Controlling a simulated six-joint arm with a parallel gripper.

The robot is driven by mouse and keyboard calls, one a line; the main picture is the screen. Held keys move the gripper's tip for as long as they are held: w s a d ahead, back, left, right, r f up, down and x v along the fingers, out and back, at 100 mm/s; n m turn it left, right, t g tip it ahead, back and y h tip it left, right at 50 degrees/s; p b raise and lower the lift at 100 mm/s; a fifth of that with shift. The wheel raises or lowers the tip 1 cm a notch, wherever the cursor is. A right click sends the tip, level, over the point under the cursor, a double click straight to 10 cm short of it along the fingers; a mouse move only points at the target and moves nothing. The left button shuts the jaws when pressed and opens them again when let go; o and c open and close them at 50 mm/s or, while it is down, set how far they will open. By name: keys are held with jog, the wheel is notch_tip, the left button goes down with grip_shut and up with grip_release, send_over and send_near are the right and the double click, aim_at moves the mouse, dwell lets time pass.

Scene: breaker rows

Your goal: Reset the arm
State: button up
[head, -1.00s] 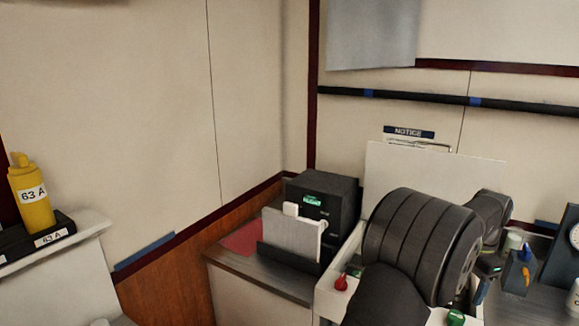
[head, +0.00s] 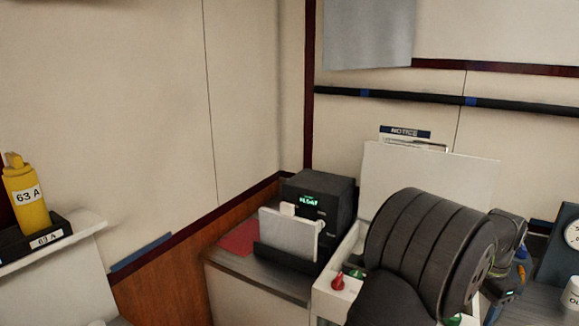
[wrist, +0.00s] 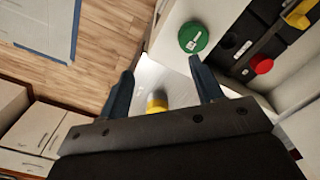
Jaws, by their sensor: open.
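My gripper (wrist: 165,88) is open in the wrist view, its two dark fingers spread apart with nothing clasped. A short yellow cylindrical thing (wrist: 157,102) shows between and below the fingers; I cannot tell how far under them it is. My gripper points down beside a white panel. A green round knob (wrist: 193,37) is just beyond the right finger, and a red knob (wrist: 261,64) lies farther right. In the head view, my dark arm covers much of the white open-lidded box (head: 425,185); a red knob (head: 337,281) shows on its left edge.
A black device with a green display (head: 318,205) and a grey-white holder (head: 289,232) stand left of the box. A dial gauge (head: 572,235) is at right. Wooden floor (wrist: 120,40) shows in the wrist view.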

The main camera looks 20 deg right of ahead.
jog(key=s+r, duration=0.4)
jog(key=s, duration=0.2)
jog(key=shift+n, duration=0.9)
jog(key=shift+w+d+f, duration=1)
jog(key=shift+w+f, duration=1.35)
jog(key=shift+w, duration=0.95)
jog(key=shift+w+d+f, duration=0.95)
jog(key=shift+w+f, duration=1.35)
jog(key=shift+w, duration=0.95)
jog(key=shift+w+d+f, duration=1)
jog(key=shift+w+f, duration=1.35)
jog(key=shift+w, duration=0.95)
jog(key=o, duration=0.9)
jog(key=w+a+r+n+t+h, duration=0.1)
jog(key=w+a+r+n+h, duration=0.2)
jog(key=a+r, duration=0.65)
jog(key=w+a+r+n+h, duration=0.1)
jog(key=w+a+r+n, duration=0.3)
jog(key=a+r, duration=0.5)
jog(key=x, duration=1)
jog(key=shift+a+f, duration=0.15)
